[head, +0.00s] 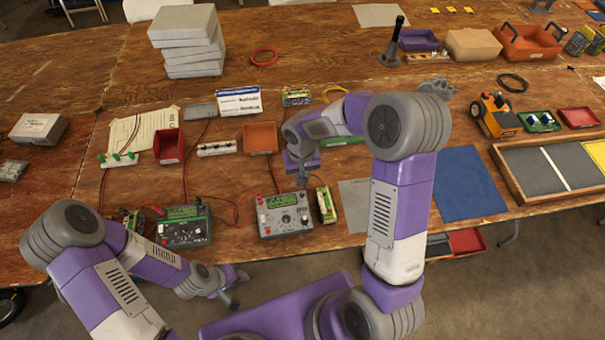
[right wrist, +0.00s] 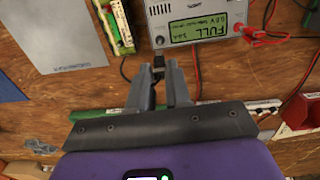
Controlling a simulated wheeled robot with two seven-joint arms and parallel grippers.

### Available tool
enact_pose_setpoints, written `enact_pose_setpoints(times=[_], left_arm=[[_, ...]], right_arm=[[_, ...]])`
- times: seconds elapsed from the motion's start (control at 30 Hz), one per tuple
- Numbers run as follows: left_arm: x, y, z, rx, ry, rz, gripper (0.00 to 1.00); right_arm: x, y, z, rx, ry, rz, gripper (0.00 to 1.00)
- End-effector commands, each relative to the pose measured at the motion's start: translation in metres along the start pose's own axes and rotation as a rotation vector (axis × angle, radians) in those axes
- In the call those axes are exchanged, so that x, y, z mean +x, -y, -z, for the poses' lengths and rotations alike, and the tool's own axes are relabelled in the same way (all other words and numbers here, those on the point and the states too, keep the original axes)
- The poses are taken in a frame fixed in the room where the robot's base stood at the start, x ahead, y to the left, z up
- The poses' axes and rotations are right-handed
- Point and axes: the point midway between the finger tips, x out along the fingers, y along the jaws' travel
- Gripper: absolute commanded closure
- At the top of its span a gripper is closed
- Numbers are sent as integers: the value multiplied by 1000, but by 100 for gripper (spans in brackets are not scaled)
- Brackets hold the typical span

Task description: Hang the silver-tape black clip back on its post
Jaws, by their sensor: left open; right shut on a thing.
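My right gripper (head: 302,181) is low over the table, just behind the grey charger (head: 284,213). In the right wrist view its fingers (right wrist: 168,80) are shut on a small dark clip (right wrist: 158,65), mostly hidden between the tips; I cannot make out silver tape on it. The charger (right wrist: 195,22) shows "FULL" on its display. A white post strip (head: 216,148) stands behind, left of my right gripper; its end shows in the right wrist view (right wrist: 266,107). Another strip with green posts (head: 118,160) stands farther left. My left gripper (head: 232,290) is open and empty, off the table's front edge.
A dark charger (head: 184,226) with leads stands left of the grey one. A green-yellow battery pack (head: 326,205) is close on its right. An orange tray (head: 260,138) and a red bin (head: 168,146) stand behind. The blue mat (head: 468,184) is bare.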

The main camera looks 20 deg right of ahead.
Motion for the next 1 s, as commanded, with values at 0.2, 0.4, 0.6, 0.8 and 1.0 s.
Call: enact_pose_setpoints(times=[0.2, 0.4, 0.6, 0.8, 1.0], left_arm=[[13, 5, 0, 0, 0, 0, 57], [23, 8, 1, 0, 0, 0, 57], [32, 12, 1, 0, 0, 0, 57], [39, 14, 2, 0, 0, 0, 57], [39, 15, 2, 0, 0, 0, 57]], right_arm=[[16, 0, 0, -1, 0, 0, 99], [28, 0, 0, 0, 0, 0, 99], [40, 0, 0, 0, 1, 0, 99], [48, 0, 0, 0, 1, 0, 99], [49, 0, 0, 0, 1, 0, 99]])
